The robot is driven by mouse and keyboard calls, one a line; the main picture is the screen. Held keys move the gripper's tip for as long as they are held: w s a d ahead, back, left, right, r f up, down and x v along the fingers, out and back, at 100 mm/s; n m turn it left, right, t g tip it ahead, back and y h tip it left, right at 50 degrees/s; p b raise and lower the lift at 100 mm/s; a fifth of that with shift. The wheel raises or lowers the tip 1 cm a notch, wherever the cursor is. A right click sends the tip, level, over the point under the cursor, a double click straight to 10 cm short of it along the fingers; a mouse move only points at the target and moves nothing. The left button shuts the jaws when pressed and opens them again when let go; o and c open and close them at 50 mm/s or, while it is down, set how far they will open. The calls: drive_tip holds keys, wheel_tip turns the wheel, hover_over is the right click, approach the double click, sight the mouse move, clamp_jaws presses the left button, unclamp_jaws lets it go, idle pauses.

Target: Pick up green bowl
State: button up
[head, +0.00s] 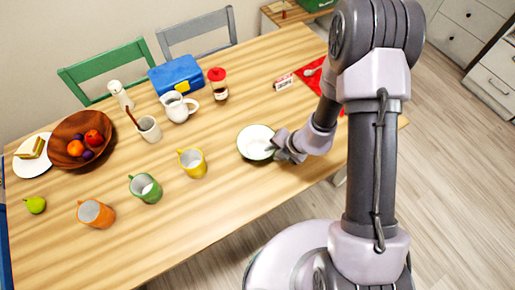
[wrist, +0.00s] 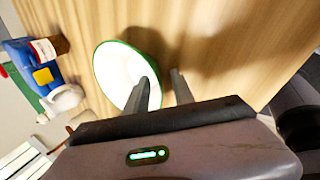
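The green bowl (head: 256,136) stands upright on the wooden table near its front edge. It is white inside with a green rim, and it looks empty. My gripper (head: 277,146) is at the bowl's right side in the head view. In the wrist view the bowl (wrist: 112,66) is left of centre. There my gripper (wrist: 159,76) is open, with one finger over the bowl's inside and the other outside the rim. I cannot tell whether either finger touches the bowl.
A yellow mug (head: 193,164), a green mug (head: 146,189) and an orange mug (head: 96,213) stand left of the bowl. A white pitcher (head: 178,107), a red-lidded jar (head: 218,85) and a blue box (head: 176,75) stand behind. The table around the bowl is clear.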

drive_tip(key=shift+x, duration=1.2)
drive_tip(key=shift+r, duration=0.1)
clamp_jaws()
